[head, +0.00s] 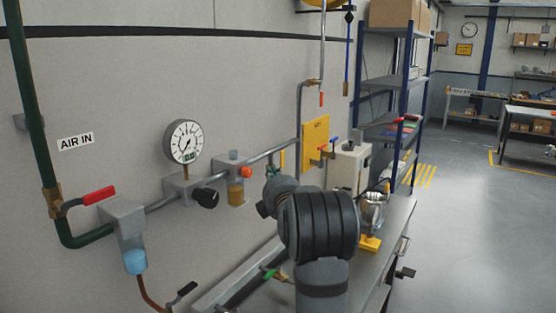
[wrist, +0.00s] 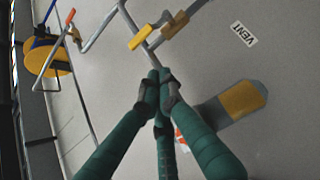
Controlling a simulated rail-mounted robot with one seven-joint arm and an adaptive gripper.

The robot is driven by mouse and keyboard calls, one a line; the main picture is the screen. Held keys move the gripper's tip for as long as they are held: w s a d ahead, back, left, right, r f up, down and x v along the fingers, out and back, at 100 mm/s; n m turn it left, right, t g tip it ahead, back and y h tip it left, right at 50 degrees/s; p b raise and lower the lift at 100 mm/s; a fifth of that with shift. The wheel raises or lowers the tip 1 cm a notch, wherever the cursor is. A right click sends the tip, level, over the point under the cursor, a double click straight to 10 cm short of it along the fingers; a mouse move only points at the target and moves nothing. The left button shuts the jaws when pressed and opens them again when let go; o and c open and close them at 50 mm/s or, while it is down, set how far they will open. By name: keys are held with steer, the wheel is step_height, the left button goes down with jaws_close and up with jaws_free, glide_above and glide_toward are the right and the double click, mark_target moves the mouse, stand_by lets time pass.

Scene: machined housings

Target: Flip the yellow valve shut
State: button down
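A yellow valve handle (wrist: 140,38) shows in the wrist view as a short bar near top centre, slanted beside a thin grey pipe by the wall. A brass-coloured fitting (wrist: 177,22) sits to its right. In the head view a small upright yellow piece (head: 282,159) hangs near the pipe, left of a yellow panel; I cannot tell if it is the same handle. My gripper (wrist: 160,84) has green fingers with dark tips, drawn together and empty, just below the handle in the wrist picture and apart from it.
A grey and yellow cylinder (wrist: 236,102) juts out near my fingers, beside the VENT label (wrist: 230,38). Red-handled valve (head: 98,195), pressure gauge (head: 183,141) and yellow panel (head: 315,137) line the wall. A bench runs below; open floor lies right.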

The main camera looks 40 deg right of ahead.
mark_target(281, 164)
steer(key=w+d+p, duration=0.4)
steer(key=d, duration=0.1)
steer(key=shift+w+d, duration=0.3)
steer(key=shift+w, duration=0.1)
steer(key=shift+r, duration=0.15)
steer(key=shift+d+r+p, duration=0.1)
steer(key=shift+d+p, duration=0.1)
steer(key=shift+p, duration=0.45)
steer(key=shift+m, duration=0.3)
